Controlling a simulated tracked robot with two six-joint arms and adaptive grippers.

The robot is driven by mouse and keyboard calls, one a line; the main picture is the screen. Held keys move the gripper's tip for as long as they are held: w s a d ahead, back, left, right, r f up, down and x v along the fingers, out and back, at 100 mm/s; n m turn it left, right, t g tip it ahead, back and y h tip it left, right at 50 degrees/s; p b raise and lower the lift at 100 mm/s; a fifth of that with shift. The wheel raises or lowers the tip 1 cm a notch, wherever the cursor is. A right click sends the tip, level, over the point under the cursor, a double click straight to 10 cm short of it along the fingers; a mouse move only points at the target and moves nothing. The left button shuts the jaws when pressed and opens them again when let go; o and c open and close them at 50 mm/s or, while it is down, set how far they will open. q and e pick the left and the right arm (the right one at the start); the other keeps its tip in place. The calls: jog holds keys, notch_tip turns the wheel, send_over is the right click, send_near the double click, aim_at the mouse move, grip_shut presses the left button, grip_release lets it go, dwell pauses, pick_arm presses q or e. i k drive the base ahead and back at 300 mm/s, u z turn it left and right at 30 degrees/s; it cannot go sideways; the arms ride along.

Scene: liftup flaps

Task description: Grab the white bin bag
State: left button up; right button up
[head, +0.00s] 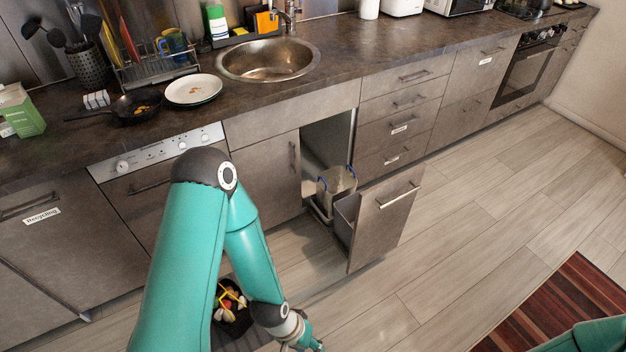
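A whitish, translucent bag with blue parts at its rim (338,180) sits in the pull-out cabinet under the sink. The pull-out's grey front (384,222) stands out from the cabinet row, so the bag is exposed from above. Its lower part is hidden by the cabinet and pull-out. My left arm comes in from the lower left, and its gripper (303,342) is low at the bottom edge, in front of and below the bag, apart from it. The fingers are partly cut off, so I cannot tell their opening. Only a teal piece of my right arm shows at the lower right; its gripper is out of view.
A dark container (232,308) with yellow parts and mixed scraps sits on the floor beside my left forearm. The counter holds a sink (268,62), a white plate (193,90) and a pan (136,108). Floor right of the pull-out is clear up to a striped rug (560,310).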

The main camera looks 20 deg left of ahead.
aim_at(335, 184)
jog(key=u, duration=0.4)
jog(key=i, duration=1.5)
jog(key=u, duration=0.25)
jog(key=k, duration=1)
jog(key=z, duration=0.7)
jog(key=i, duration=0.25)
jog(key=z, duration=0.75)
jog(key=i, duration=0.8)
jog(key=u, duration=3.2)
jog(key=k, duration=0.1)
jog(key=z, duration=1.9)
